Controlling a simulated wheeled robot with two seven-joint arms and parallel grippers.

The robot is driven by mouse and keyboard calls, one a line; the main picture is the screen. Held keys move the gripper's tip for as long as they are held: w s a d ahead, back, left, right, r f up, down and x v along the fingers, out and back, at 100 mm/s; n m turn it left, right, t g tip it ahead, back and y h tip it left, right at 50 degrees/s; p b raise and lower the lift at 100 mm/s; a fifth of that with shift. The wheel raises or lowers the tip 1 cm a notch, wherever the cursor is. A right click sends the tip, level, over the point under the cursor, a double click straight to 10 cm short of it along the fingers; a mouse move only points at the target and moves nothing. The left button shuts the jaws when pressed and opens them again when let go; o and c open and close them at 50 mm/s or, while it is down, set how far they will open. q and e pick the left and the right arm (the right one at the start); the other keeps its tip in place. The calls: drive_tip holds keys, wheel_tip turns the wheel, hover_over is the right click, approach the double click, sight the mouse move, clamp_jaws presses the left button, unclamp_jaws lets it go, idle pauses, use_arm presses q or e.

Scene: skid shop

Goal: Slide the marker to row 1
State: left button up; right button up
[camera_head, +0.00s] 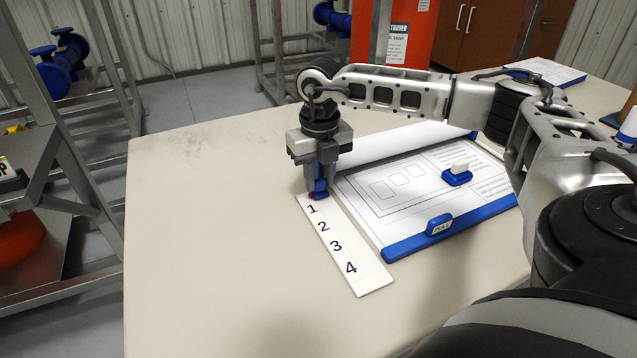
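A white strip (345,258) printed with the numbers 1 to 4 lies on the table, with 1 at the far end and 4 nearest. The marker (321,188), a small blue piece with a red tip, is at the far end of the strip, beside the 1. My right gripper (320,184) points down over it, its fingers close together around the marker and hiding part of it. The exact contact is small in the picture. My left gripper is not in view.
A white drawing board (405,190) with blue edges lies right of the strip. It carries a blue PULL handle (439,225) and a blue block with a white top (458,172). The table (210,240) is clear at the left. A clipboard (545,70) lies at the back right.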

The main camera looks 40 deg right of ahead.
sight(326, 205)
drive_tip(key=shift+s, duration=0.3)
drive_tip(key=shift+s+a, duration=0.25)
drive_tip(key=shift+s, duration=0.35)
drive_tip(key=shift+s+a, duration=0.2)
drive_tip(key=shift+s, duration=0.35)
drive_tip(key=o, duration=0.8)
drive_tip(key=shift+r+p, duration=0.15)
drive_tip(key=shift+p, duration=0.2)
drive_tip(key=shift+r+p, duration=1.7)
drive_tip(key=shift+r, duration=0.4)
